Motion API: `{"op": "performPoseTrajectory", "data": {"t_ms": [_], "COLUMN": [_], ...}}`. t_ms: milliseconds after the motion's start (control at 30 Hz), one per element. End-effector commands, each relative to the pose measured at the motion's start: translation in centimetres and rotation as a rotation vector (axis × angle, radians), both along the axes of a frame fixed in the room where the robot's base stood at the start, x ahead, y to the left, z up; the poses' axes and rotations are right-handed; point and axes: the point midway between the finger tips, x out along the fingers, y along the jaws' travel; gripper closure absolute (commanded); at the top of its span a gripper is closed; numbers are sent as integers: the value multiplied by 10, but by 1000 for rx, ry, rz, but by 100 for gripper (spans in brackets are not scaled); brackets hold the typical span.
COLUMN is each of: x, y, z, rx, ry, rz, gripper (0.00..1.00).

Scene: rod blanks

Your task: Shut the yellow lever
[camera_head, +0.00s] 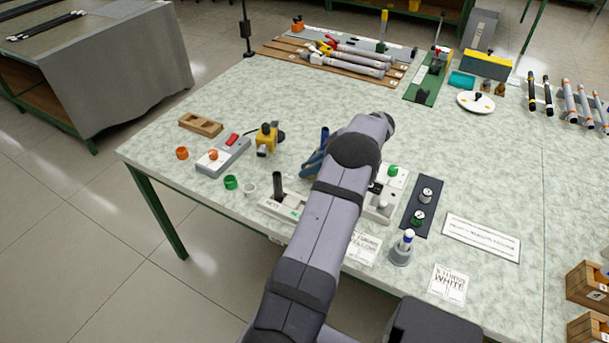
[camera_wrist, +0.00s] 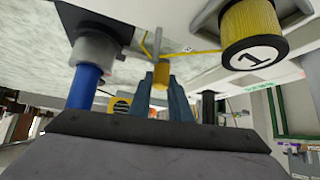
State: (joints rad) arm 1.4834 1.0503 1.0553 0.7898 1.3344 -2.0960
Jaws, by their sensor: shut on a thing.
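In the wrist view, my gripper (camera_wrist: 162,82) has its two blue-grey fingers closed about a small yellow cylindrical piece (camera_wrist: 160,75), which looks like the end of the yellow lever. A thin yellow bar runs right from near it towards a larger yellow cylinder marked 1 (camera_wrist: 250,30); I cannot tell where they join. In the head view, my arm reaches over the table and hides the lever. Blue parts show just left of my arm there, and I cannot tell whether they are my fingertips.
A blue rod in a grey holder (camera_wrist: 88,75) stands close on the left in the wrist view. In the head view, a yellow-and-black device (camera_head: 266,138), a grey box with a red switch (camera_head: 222,157) and a dark plate with knobs (camera_head: 422,205) flank my arm.

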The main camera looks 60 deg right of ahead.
Motion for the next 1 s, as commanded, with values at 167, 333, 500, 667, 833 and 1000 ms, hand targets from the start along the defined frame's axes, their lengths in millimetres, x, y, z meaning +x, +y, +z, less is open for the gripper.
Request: {"op": "performPoseTrajectory", "data": {"t_ms": [167,333,500,667,833,1000], "x": [-7,-12,-16,-20,-22,-23], "y": [0,0,-1,-1,-1,-2], "z": [-3,-2,-1,0,0,0], "rx": [0,2,2,2,3,2], "ry": [0,0,-1,-2,-2,-3], "rz": [79,139,187,223,249,262], "gripper": [100,100,100,100,100,100]}}
